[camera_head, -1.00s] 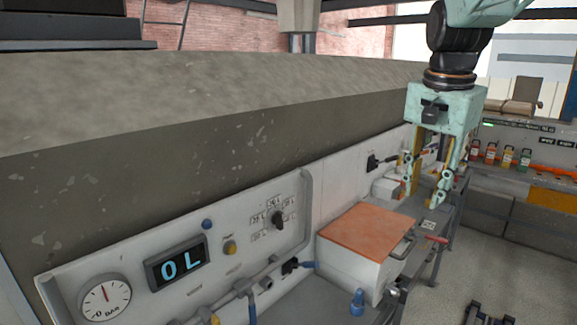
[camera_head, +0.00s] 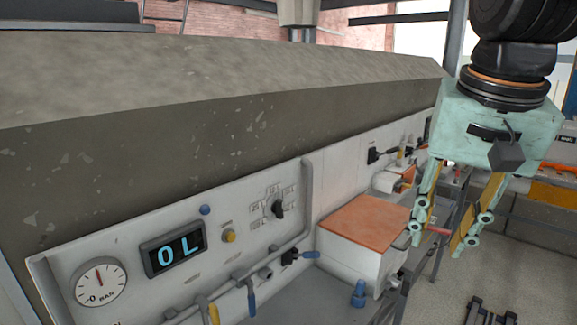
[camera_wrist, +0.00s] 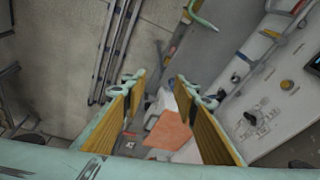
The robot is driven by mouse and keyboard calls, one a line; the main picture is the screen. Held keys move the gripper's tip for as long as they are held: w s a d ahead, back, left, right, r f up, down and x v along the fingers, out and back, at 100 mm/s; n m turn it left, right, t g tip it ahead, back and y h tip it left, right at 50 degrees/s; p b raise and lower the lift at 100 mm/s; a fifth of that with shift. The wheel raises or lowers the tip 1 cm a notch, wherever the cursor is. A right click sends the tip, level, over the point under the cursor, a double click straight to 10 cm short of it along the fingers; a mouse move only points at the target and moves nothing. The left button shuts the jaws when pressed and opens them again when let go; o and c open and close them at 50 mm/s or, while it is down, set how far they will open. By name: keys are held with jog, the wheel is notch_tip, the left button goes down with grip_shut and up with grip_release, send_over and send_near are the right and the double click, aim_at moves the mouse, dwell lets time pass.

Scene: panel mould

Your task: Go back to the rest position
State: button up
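My gripper (camera_head: 440,238) hangs at the right of the head view, fingers pointing down. Its two fingers are spread apart with nothing between them. It is in the air to the right of a white box with an orange lid (camera_head: 368,228) and looks nearer the camera than that box. In the wrist view, the open fingers (camera_wrist: 172,98) frame the floor and bench below, and the orange lid (camera_wrist: 172,130) shows between them.
A large concrete-like block (camera_head: 200,130) runs behind. Open floor (camera_head: 530,265) lies at the right.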

jog(key=s+a+f+n+b, duration=0.1)
jog(key=s+f, duration=0.3)
jog(key=s, duration=0.4)
jog(key=s+a+f+n+t+b, duration=0.1)
jog(key=s+a+f+n+b, duration=0.1)
jog(key=s+f+n, duration=0.2)
jog(key=s+f, duration=0.1)
jog(key=s, duration=0.2)
jog(key=shift+s+a, duration=0.15)
jog(key=shift+s, duration=0.25)
dwell(0.5)
